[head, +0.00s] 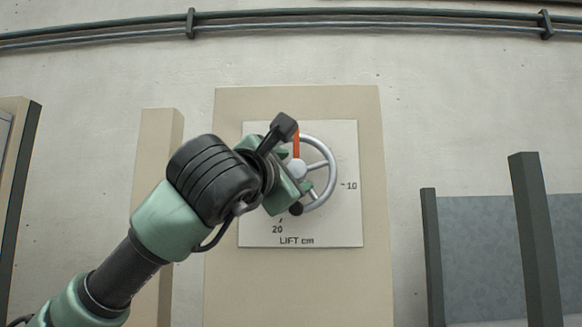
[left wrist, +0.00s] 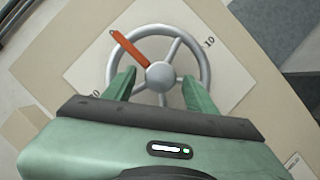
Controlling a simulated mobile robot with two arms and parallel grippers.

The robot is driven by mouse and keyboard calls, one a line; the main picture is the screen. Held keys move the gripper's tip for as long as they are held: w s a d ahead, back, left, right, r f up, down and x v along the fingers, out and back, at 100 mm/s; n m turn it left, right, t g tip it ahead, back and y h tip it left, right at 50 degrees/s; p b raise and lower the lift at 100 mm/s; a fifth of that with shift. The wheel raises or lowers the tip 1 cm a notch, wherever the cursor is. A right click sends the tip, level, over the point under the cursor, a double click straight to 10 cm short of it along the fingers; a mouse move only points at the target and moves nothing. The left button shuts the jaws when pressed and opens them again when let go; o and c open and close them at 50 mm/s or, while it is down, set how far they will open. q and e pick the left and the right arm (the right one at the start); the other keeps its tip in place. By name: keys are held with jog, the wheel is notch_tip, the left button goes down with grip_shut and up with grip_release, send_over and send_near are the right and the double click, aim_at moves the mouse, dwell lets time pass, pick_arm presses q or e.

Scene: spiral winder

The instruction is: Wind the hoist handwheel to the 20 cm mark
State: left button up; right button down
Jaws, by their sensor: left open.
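The grey handwheel (head: 332,163) is mounted on a pale square dial plate (head: 344,224) marked 10 at the right and 20 at the lower left, with "LIFT cm" below. An orange pointer (head: 297,146) runs straight up from the hub, away from both numbers. In the left wrist view the handwheel (left wrist: 205,55) faces me and its orange pointer (left wrist: 130,48) slants to the upper left. My left gripper (head: 295,170) is in front of the wheel and hides its left part. In the wrist view its fingers (left wrist: 158,78) are spread either side of the hub, with nothing between them gripped.
A beige panel (head: 300,290) backs the dial plate. Pipes (head: 350,22) run along the wall above. A beige post (head: 160,130) stands at left; a dark post (head: 535,235) and grey panel (head: 475,255) stand at right. The wall right of the dial is clear.

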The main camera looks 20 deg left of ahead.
pick_arm(q)
grip_shut()
jog(key=shift+f, duration=0.1)
dwell(1.2)
